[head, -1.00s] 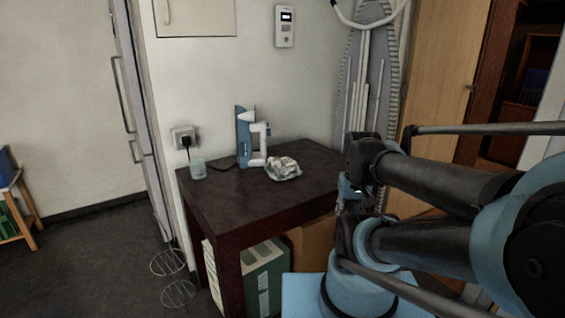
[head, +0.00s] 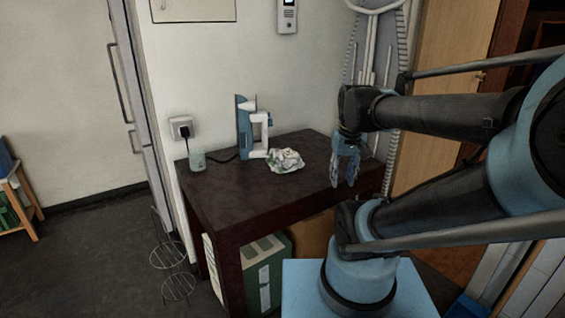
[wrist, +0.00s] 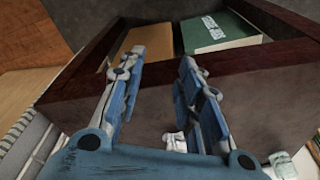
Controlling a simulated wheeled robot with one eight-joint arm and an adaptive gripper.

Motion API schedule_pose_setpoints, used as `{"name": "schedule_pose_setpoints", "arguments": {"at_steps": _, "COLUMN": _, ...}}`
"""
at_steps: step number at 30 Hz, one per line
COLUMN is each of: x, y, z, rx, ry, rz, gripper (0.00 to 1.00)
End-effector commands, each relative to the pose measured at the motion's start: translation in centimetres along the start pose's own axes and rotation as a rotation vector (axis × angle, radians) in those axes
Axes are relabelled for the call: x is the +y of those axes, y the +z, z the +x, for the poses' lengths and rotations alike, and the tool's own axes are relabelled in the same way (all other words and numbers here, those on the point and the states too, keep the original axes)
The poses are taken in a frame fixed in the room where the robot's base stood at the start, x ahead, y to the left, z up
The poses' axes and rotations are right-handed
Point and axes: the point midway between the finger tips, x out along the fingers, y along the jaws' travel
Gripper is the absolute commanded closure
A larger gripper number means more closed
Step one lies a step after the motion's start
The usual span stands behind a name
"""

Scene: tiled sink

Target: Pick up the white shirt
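A small crumpled white cloth with green patches (head: 285,160), which looks like the shirt, lies on the dark table (head: 230,195) in the head view. My gripper (head: 344,182) is to its right, near the table's right end, with fingers pointing down and apart from the cloth. In the wrist view my gripper (wrist: 160,58) has its two blue-grey fingers spread with nothing between them. Small whitish things show low in that view; I cannot tell which is the cloth.
A blue and white device (head: 252,130) stands just left of the cloth, against the wall. A pale cup (head: 197,160) is at the table's back left corner. A green box (head: 264,275) sits under the table. An ironing board (head: 372,45) leans behind my arm.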

Motion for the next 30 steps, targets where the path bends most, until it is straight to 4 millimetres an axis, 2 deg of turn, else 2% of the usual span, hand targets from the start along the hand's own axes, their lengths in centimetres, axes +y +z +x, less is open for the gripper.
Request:
{"name": "schedule_pose_setpoints", "arguments": {"at_steps": 1, "x": -0.4, "y": -1.7, "z": -1.2, "rx": -0.006, "ry": -0.004, "rz": -0.025, "gripper": 0.68}}
{"name": "schedule_pose_setpoints", "arguments": {"at_steps": 6, "x": -2.1, "y": -6.7, "z": -4.5, "rx": -0.032, "ry": -0.014, "rz": -0.101, "gripper": 0.68}}
{"name": "schedule_pose_setpoints", "arguments": {"at_steps": 15, "x": -6.4, "y": -15.8, "z": -8.6, "rx": -0.077, "ry": -0.029, "rz": -0.238, "gripper": 0.68}}
{"name": "schedule_pose_setpoints", "arguments": {"at_steps": 24, "x": -12.4, "y": -24.5, "z": -10.8, "rx": -0.122, "ry": -0.040, "rz": -0.371, "gripper": 0.68}}
{"name": "schedule_pose_setpoints", "arguments": {"at_steps": 30, "x": -16.1, "y": -28.4, "z": -11.1, "rx": -0.144, "ry": -0.044, "rz": -0.438, "gripper": 0.68}}
